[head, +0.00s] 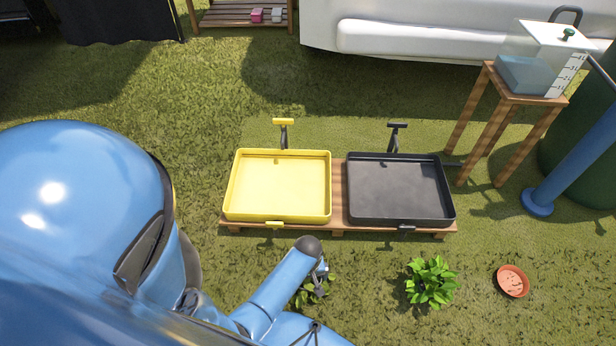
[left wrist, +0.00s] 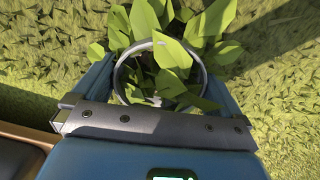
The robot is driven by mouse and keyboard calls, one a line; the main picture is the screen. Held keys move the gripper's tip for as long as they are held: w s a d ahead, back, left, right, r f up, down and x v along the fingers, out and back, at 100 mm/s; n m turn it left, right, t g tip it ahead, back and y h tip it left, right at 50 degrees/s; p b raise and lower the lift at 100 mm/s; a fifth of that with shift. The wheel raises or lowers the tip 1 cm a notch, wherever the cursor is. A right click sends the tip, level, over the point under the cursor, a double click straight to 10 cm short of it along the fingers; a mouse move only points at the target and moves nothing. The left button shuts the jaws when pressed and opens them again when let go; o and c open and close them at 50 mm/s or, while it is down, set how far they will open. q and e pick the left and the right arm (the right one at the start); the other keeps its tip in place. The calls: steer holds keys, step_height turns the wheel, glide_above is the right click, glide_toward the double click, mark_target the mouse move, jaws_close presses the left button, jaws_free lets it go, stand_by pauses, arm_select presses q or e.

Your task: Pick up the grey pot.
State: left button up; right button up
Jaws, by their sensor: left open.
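A leafy plant with a grey round rim, which looks like the grey pot (left wrist: 119,80), sits between the fingers of my left gripper (left wrist: 160,72) in the left wrist view. The blue fingers stand open, one on each side of the rim. I cannot tell whether they touch it. Green leaves cover much of the rim and opening. In the head view my left gripper (head: 320,274) is over a plant (head: 314,293) on the grass, and the arm and gripper partly hide it. The pot itself is hardly visible there. My right gripper is not in view.
A yellow tray (head: 279,185) and a black tray (head: 400,190) sit on a low wooden pallet (head: 338,190) behind the plant. Another leafy plant (head: 430,282) and a terracotta dish (head: 513,281) are to the right. A wooden stand (head: 525,98) holds a water container.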

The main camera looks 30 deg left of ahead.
arm_select(q)
steer(key=shift+c, duration=0.2)
steer(key=c, duration=0.8)
steer(key=shift+r, duration=0.1)
